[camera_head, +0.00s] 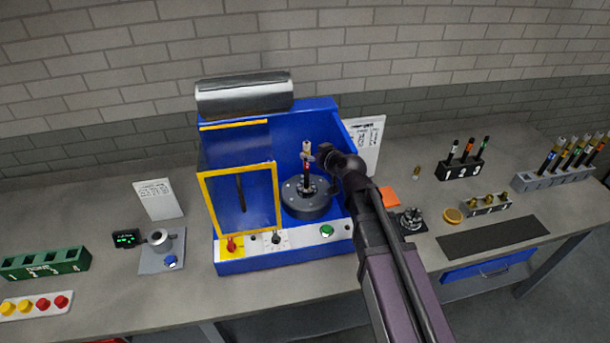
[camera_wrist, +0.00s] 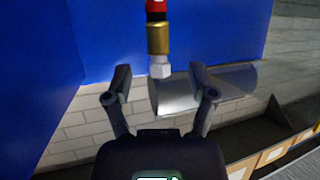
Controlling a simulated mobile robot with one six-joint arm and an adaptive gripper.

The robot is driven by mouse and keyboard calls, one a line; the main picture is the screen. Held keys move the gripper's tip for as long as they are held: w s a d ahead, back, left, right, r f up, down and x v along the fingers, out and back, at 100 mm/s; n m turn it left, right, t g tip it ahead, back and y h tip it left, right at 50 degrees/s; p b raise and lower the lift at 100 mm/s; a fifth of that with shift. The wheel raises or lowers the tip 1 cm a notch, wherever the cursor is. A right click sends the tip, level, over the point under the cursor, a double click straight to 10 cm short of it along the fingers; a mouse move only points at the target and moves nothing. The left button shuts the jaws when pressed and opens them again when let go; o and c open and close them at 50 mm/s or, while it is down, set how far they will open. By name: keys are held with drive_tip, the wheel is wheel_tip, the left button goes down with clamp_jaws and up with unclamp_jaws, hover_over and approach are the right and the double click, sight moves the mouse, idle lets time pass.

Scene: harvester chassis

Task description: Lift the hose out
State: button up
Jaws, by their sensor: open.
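The hose (camera_head: 306,171) stands upright in a dark round fixture (camera_head: 304,207) inside the blue machine (camera_head: 290,262). It has a pale upper end and a red band. In the wrist view the hose shows a red band, a brass-coloured fitting (camera_wrist: 159,39) and a whitish end. My gripper (camera_head: 315,155) is at the hose's upper part, coming from the right. In the wrist view my gripper (camera_wrist: 160,78) is open, with its fingers apart on either side of the whitish end. I cannot tell whether a finger touches the hose.
A yellow-framed clear door (camera_head: 243,172) stands at the machine's left front, and a metal cylinder (camera_head: 244,95) is on top. A black rack (camera_head: 459,171) and a grey rack (camera_head: 550,181) hold other hoses on the right. A green block (camera_head: 45,264) lies far left.

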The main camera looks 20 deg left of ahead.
sight(308, 152)
drive_tip(key=shift+b+x, duration=0.85)
drive_tip(key=shift+x, duration=1.35)
drive_tip(key=shift+d+f, duration=0.1)
drive_tip(key=shift+f, duration=0.1)
drive_tip(key=shift+s, duration=0.1)
clamp_jaws()
